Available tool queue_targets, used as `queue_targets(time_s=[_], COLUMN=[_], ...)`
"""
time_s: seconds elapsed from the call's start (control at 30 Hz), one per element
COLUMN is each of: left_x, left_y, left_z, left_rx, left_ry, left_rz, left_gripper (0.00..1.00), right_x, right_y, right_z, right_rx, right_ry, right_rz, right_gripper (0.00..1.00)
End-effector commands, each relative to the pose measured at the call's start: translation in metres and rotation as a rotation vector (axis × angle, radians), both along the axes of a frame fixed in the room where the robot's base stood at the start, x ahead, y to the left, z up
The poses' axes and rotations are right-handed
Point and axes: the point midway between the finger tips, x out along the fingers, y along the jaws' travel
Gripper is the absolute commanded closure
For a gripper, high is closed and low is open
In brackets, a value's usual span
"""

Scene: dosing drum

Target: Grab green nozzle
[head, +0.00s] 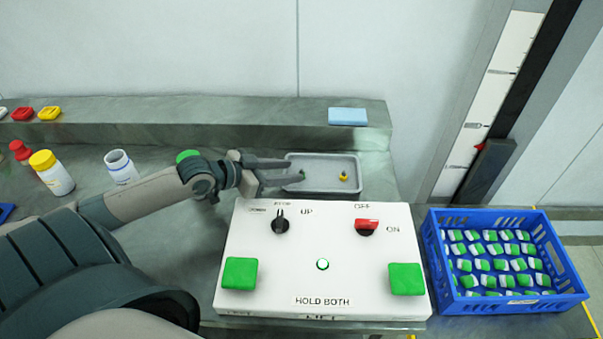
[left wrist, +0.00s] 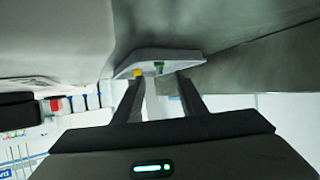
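The green nozzle (left wrist: 159,65) shows in the left wrist view, in the grey tray (head: 325,187), between the fingertips as seen from there. In the head view I cannot make it out; my left gripper covers that part of the tray. My left gripper (head: 297,171) is open, its fingers apart and reaching over the tray's left side. It also shows in the left wrist view (left wrist: 160,80), with nothing held. A yellow nozzle (head: 343,177) stands in the tray, right of the fingertips in the head view. My right gripper is not in view.
A white control box (head: 324,270) with green buttons and knobs stands in front of the tray. A blue crate (head: 505,302) of green-and-white pieces is at right. Bottles, one yellow-capped (head: 52,172), stand at left. A raised ledge (head: 230,120) runs behind, with a light-blue block (head: 347,116).

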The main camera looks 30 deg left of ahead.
Motion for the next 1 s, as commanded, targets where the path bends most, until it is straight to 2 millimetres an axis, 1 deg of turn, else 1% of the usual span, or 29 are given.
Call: queue_targets(time_s=[0.03,0.1,0.2,0.4,0.6,0.87,0.9,0.97,1.0], left_x=[0.005,0.011,0.019,0.028,0.028,0.028,0.028,0.028,0.028], left_y=[-0.002,-0.004,-0.007,-0.012,-0.012,-0.012,-0.012,-0.012,-0.012], left_z=[0.0,-0.003,-0.009,-0.015,-0.016,-0.015,-0.015,-0.015,-0.015], left_rx=[-0.003,-0.003,-0.002,0.0,0.0,0.0,0.0,0.0,0.0], left_ry=[-0.001,-0.001,-0.001,0.001,0.001,0.001,0.001,0.001,0.001], left_rz=[0.001,0.001,0.002,0.0,-0.001,-0.001,-0.001,-0.001,-0.001], left_gripper=[0.62,0.62,0.62,0.62,0.62,0.62,0.65,0.79,0.89], right_x=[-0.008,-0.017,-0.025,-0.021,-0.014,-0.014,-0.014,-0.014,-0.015], right_y=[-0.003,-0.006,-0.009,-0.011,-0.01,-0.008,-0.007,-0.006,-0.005], right_z=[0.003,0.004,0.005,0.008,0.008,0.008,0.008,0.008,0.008], right_rx=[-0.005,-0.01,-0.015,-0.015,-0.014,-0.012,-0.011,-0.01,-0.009], right_ry=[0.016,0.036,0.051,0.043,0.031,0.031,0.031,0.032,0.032], right_rz=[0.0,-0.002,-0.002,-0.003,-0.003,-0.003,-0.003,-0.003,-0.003], right_gripper=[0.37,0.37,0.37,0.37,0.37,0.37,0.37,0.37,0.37])
